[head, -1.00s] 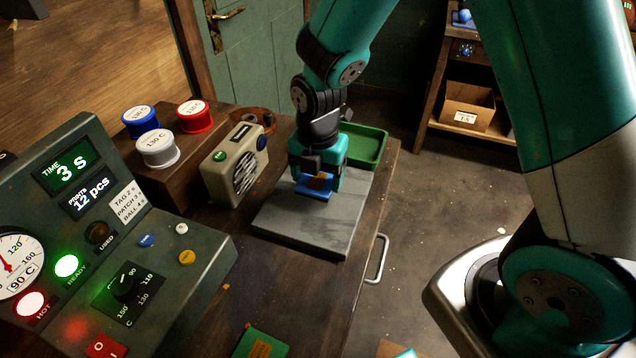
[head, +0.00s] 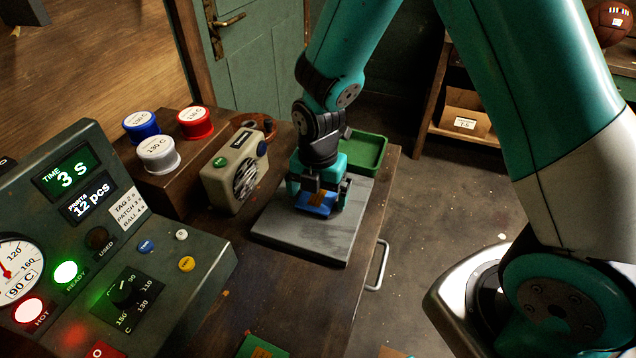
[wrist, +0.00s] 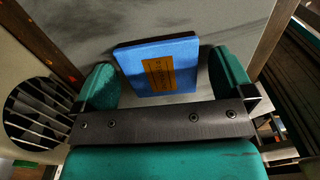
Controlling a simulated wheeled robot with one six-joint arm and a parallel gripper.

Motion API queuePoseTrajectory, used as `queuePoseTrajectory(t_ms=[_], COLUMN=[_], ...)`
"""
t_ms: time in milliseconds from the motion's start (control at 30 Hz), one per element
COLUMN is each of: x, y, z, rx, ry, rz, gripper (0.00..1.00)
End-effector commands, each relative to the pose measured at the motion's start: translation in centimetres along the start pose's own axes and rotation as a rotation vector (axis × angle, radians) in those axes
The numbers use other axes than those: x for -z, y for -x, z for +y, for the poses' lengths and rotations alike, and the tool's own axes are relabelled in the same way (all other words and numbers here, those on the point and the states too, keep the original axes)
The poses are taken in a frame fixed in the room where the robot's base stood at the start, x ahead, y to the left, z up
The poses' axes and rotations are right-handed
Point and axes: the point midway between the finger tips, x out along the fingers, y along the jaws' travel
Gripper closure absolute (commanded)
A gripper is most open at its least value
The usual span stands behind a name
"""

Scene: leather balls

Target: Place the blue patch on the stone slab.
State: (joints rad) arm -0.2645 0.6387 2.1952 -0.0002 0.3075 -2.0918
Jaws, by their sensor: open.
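The blue patch (head: 318,203) has an orange-brown label and lies on the grey stone slab (head: 285,225), on its upper right part. In the wrist view the blue patch (wrist: 158,66) lies flat on the slab (wrist: 225,18), between the two teal fingers with a gap on each side. My gripper (head: 320,200) is open and sits low over the patch, with a finger on either side. In the wrist view my gripper (wrist: 165,85) shows its fingers apart and not touching the patch.
A green tray (head: 364,150) stands behind the slab. A beige radio-like box (head: 235,170) stands close on the left. The control console (head: 110,250) fills the left front. Spools (head: 158,152) sit on a wooden block. The slab's front part is bare.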

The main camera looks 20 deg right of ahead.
Motion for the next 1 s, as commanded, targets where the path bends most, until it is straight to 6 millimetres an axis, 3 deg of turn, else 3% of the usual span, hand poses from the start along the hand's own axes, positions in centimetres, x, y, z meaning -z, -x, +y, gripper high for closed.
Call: queuePoseTrajectory(t_ms=[167, 500, 767, 867, 1000], x=[-0.1, -0.1, 0.2, 1.1, 4.1], y=[2.2, 9.5, 12.3, 13.4, 15.8], z=[0.1, 0.1, -0.1, -0.5, -1.9], rx=[-0.004, -0.005, -0.005, -0.026, -0.071], ry=[0.000, 0.000, -0.021, -0.129, -0.450], rz=[-0.003, -0.003, 0.002, 0.018, 0.079], gripper=[0.01, 0.01, 0.01, 0.01, 0.01])
